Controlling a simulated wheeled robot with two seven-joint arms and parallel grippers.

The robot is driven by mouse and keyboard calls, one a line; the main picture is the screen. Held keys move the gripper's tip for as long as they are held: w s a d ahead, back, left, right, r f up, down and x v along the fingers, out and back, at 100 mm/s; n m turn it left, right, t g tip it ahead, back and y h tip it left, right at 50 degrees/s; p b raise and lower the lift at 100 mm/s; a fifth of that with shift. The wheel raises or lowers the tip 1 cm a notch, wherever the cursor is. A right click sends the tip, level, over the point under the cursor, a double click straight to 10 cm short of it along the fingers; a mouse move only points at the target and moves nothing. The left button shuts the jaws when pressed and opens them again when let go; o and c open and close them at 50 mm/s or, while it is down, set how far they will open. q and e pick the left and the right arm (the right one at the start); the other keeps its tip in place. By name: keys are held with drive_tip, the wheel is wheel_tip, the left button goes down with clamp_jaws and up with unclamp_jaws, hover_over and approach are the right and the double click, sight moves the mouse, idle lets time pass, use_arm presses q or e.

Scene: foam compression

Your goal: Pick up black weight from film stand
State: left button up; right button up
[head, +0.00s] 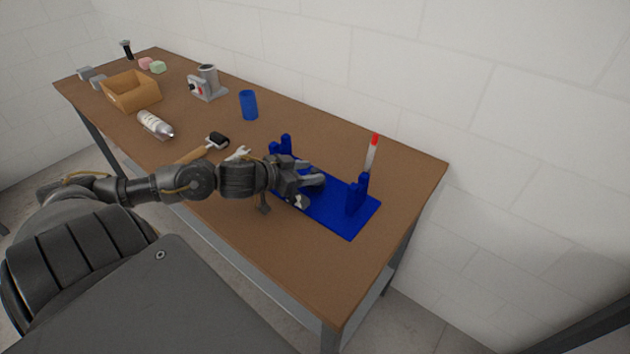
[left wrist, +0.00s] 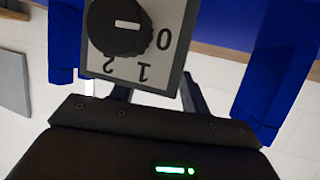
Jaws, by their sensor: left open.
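The blue stand (head: 345,219) lies on the table, a flat base with upright posts at its left and right ends. My left gripper (head: 309,190) is over the base between the posts, fingers apart. I cannot make out a black weight in the head view; the gripper covers part of the stand. In the left wrist view, a grey panel with a black knob (left wrist: 120,25) and upside-down numbers is close to the gripper, between blue parts (left wrist: 275,65). I cannot tell whether the fingers touch it. My right gripper is out of view.
A tube with a red tip (head: 374,141) stands by the right posts. A blue cup (head: 248,105), a grey device (head: 207,88), a black-headed tool (head: 217,140), a metallic bottle (head: 154,124) and a cardboard box (head: 132,94) stand or lie farther left. The table's right front is clear.

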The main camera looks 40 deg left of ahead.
use_arm(q)
drive_tip(key=shift+b+x, duration=0.5)
drive_tip(key=shift+x, duration=0.85)
clamp_jaws()
drive_tip(key=shift+r, duration=0.1)
